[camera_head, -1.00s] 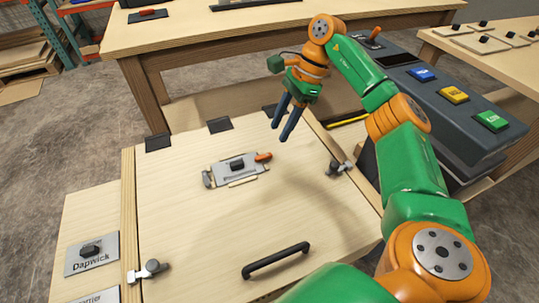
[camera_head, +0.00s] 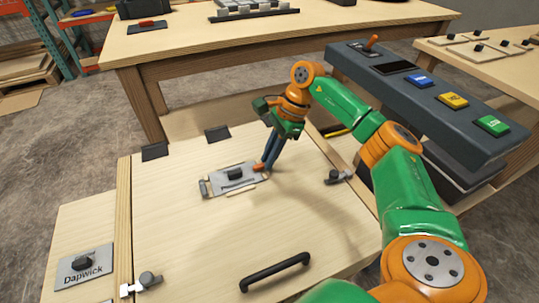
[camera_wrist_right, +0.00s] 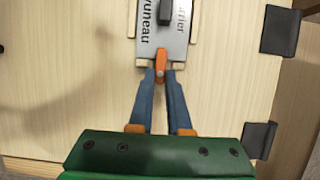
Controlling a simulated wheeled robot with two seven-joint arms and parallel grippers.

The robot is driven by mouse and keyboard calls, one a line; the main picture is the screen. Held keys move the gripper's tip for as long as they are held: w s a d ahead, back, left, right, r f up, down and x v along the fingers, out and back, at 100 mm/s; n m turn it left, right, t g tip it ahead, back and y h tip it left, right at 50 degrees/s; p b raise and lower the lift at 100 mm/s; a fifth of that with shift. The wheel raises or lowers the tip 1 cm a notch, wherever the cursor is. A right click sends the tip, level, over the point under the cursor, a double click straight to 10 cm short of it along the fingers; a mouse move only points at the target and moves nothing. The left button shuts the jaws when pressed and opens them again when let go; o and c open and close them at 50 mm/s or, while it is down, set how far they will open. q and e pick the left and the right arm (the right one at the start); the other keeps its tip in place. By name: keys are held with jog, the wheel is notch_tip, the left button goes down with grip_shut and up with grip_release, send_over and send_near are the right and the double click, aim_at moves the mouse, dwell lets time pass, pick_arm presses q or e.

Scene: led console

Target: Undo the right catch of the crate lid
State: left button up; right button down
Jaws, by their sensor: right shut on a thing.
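The crate lid (camera_head: 200,235) is a pale wooden panel lying flat and closed. Its right catch (camera_head: 338,176), a small metal fitting with a dark knob, sits at the lid's right edge, apart from my gripper. A similar left catch (camera_head: 146,281) is at the lower left edge. A grey plate (camera_head: 222,181) with a dark block lies mid-lid; an orange tab (camera_head: 258,168) sticks out of its right end. My right gripper (camera_head: 267,167) is shut on this orange tab, which shows between the blue fingers in the wrist view (camera_wrist_right: 161,65). My left gripper is out of view.
A black handle (camera_head: 275,272) stands up near the lid's front. Dark hinges (camera_head: 217,134) line its back edge. A grey console (camera_head: 430,95) with coloured buttons stands to the right. A labelled plate (camera_head: 84,269) lies at the lower left.

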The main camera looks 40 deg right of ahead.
jog(key=shift+m, duration=0.4)
jog(key=m+t, duration=0.1)
jog(key=m, duration=0.1)
jog(key=shift+s+m+h, duration=0.15)
jog(key=shift+m+h, duration=0.15)
jog(key=shift+m, duration=0.1)
jog(key=m, duration=0.1)
jog(key=m+t, duration=0.1)
jog(key=m, duration=0.1)
jog(key=m+h, duration=0.1)
jog(key=shift+s+a+m+t, duration=0.15)
jog(key=shift+a+m+t, duration=0.15)
jog(key=shift+t, duration=0.1)
jog(key=m+h, duration=0.1)
jog(key=m, duration=0.1)
jog(key=m+h, duration=0.1)
jog(key=m, duration=0.2)
jog(key=shift+s+a+t, duration=0.1)
jog(key=shift+a+t, duration=0.1)
jog(key=shift+t, duration=0.2)
jog(key=m+h, duration=0.1)
jog(key=m, duration=0.3)
jog(key=shift+a+m+h+b, duration=0.15)
jog(key=shift+m+h+b, duration=0.15)
jog(key=shift+h, duration=0.1)
